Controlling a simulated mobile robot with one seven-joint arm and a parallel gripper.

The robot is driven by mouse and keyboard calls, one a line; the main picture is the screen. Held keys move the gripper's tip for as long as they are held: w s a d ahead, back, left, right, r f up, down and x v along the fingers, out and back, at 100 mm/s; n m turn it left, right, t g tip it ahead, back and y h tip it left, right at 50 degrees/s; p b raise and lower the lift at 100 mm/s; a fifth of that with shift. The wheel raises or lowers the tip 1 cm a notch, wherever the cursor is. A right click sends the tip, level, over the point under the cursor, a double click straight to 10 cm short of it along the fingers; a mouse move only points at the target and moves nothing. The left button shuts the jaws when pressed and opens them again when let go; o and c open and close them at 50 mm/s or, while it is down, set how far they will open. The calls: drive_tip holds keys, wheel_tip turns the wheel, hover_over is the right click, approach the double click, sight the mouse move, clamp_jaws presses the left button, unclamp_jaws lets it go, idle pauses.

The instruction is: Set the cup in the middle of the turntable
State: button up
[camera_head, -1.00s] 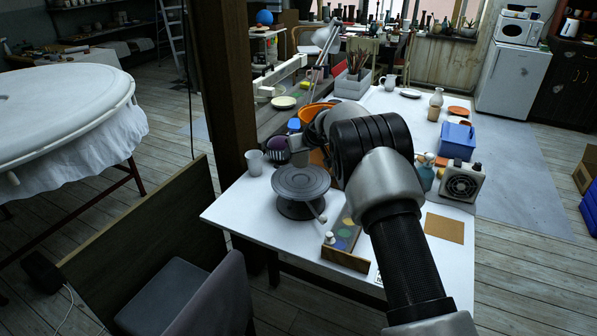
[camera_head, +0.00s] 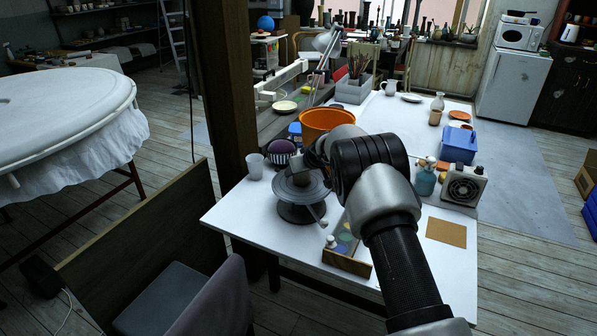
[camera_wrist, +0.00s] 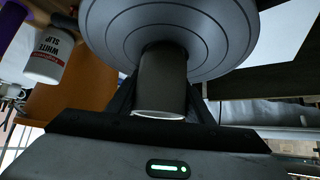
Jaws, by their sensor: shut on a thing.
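My gripper is above the turntable in the head view (camera_head: 301,179). The wrist view shows its fingers (camera_wrist: 162,95) shut on a dark grey cup (camera_wrist: 162,78) with a pale rim. The grey turntable (camera_head: 300,212) stands near the table's left front corner. Its ringed disc (camera_wrist: 215,45) fills the top of the wrist view. The cup overlaps the disc near its middle in that view; I cannot tell whether it touches it. In the head view my gripper and wrist hide the cup.
A paint tray (camera_head: 347,256) lies in front right. A white slip jar (camera_wrist: 48,58) shows in the wrist view.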

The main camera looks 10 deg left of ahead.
drive_tip(key=shift+f, duration=0.15)
drive_tip(key=o, duration=1.2)
drive_tip(key=shift+s, duration=0.1)
drive_tip(key=shift+r+p, duration=0.35)
drive_tip(key=shift+p, duration=0.15)
drive_tip(key=shift+s+d+r, duration=0.1)
drive_tip(key=shift+r, duration=0.15)
drive_tip(key=b+v, duration=0.1)
drive_tip(key=v, duration=1)
drive_tip(key=shift+s+r, duration=0.2)
drive_tip(key=shift+r, duration=0.1)
